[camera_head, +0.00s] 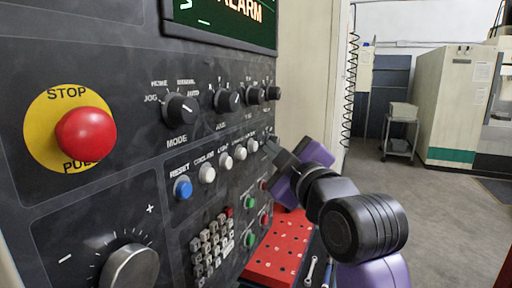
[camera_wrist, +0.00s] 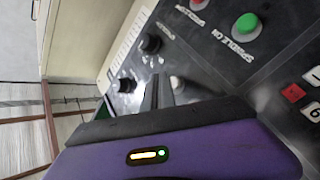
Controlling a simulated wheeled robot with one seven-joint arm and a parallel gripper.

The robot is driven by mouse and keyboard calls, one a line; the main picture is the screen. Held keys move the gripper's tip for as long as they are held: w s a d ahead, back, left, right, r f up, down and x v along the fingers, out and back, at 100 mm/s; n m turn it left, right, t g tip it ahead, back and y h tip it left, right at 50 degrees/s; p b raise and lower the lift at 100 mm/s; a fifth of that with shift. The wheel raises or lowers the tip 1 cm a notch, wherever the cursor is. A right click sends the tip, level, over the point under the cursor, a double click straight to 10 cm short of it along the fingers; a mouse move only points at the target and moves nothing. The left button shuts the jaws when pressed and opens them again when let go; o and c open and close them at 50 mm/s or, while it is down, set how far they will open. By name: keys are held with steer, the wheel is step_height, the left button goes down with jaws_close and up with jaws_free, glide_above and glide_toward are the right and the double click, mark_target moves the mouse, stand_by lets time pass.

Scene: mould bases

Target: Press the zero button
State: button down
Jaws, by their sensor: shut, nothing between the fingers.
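The control panel (camera_head: 100,210) fills the left of the head view. A row of push buttons runs from the blue RESET button (camera_head: 183,187) through white buttons (camera_head: 207,173) to the far right end. The labels at the far end are too small to read, so I cannot tell which is the zero button. My gripper (camera_head: 268,143) is shut and empty, its tips at the far end of that row. In the wrist view a white button (camera_wrist: 178,84) shows right beside the shut fingers (camera_wrist: 159,82). Whether the tips touch the panel is unclear.
A red stop button (camera_head: 86,133) and several black knobs (camera_head: 181,109) stick out of the panel. A keypad (camera_head: 212,244) and green buttons (camera_head: 250,202) lie below the row. A red perforated surface (camera_head: 280,250) is below my arm.

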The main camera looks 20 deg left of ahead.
steer(key=d, duration=0.5)
steer(key=shift+s, duration=0.2)
stand_by(0.9)
